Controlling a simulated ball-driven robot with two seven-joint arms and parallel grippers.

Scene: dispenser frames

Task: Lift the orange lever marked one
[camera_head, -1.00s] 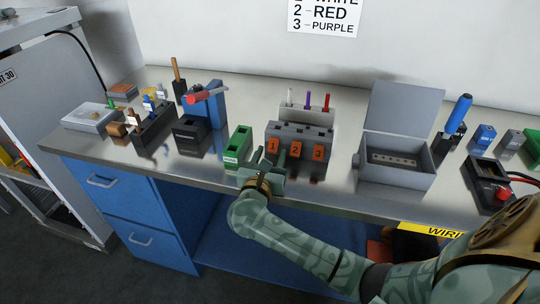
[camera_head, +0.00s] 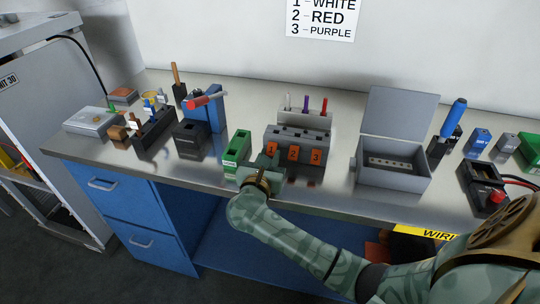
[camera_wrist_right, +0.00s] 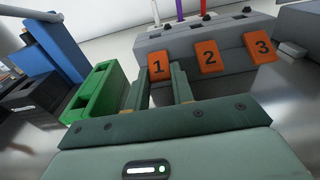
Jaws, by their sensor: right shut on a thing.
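The grey dispenser (camera_head: 298,139) stands on the bench with three orange levers along its front, numbered 1, 2 and 3. The lever marked one (camera_head: 272,148) is the leftmost; it also shows in the wrist view (camera_wrist_right: 158,67). My right gripper (camera_head: 269,160) reaches in from the front and is shut on lever one. In the wrist view its two fingers (camera_wrist_right: 161,80) stand at either side of the lever's lower part. Levers two (camera_wrist_right: 208,57) and three (camera_wrist_right: 261,46) hang free to the right. My left gripper is not in view.
A green block-like holder (camera_head: 237,147) stands close to the left of my right gripper. An open grey box (camera_head: 394,176) is to the right. White, red and purple rods (camera_head: 306,104) stand behind the levers. The bench's front edge runs under my wrist.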

